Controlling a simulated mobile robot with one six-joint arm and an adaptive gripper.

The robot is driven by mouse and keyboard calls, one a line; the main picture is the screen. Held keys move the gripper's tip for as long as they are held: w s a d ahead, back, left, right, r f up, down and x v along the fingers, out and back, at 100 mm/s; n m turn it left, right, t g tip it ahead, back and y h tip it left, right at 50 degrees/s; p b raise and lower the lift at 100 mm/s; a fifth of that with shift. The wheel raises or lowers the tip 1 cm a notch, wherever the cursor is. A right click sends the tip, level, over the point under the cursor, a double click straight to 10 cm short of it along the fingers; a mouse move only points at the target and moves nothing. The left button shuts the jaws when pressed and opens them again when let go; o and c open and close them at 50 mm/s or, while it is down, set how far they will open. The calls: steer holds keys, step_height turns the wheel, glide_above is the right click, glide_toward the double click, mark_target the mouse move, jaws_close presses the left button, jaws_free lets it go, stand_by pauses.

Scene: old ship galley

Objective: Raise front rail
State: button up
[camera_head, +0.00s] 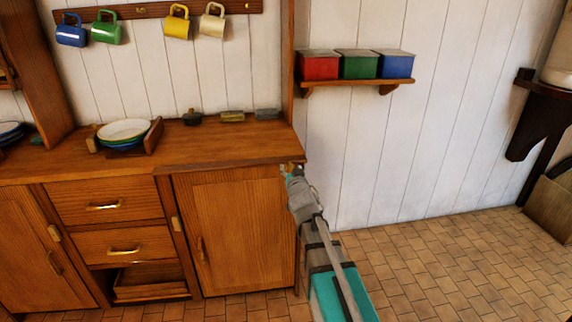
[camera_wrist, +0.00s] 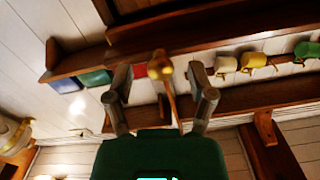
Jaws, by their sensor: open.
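A wooden strip (camera_head: 230,165), which looks like the front rail, runs along the counter's front edge above the right cupboard door and appears down. My gripper (camera_head: 292,170) is at the right end of this strip, by the counter corner. In the wrist view my gripper (camera_wrist: 160,88) is open, with one finger on each side of a brass knob (camera_wrist: 160,64) on a thin stem. The knob looks between or just beyond the fingertips; I cannot tell whether either finger touches it. In the head view my arm hides the corner below the strip.
Plates (camera_head: 124,130) sit in a rack on the counter (camera_head: 190,145). Small items stand at its back. Mugs (camera_head: 178,22) hang above. A wall shelf (camera_head: 355,88) holds red, green and blue boxes. The tiled floor (camera_head: 440,265) at right is clear.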

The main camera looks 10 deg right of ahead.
steer(key=shift+w+d, duration=0.15)
steer(key=shift+w, duration=0.7)
steer(key=shift+c, duration=0.3)
jaws_close()
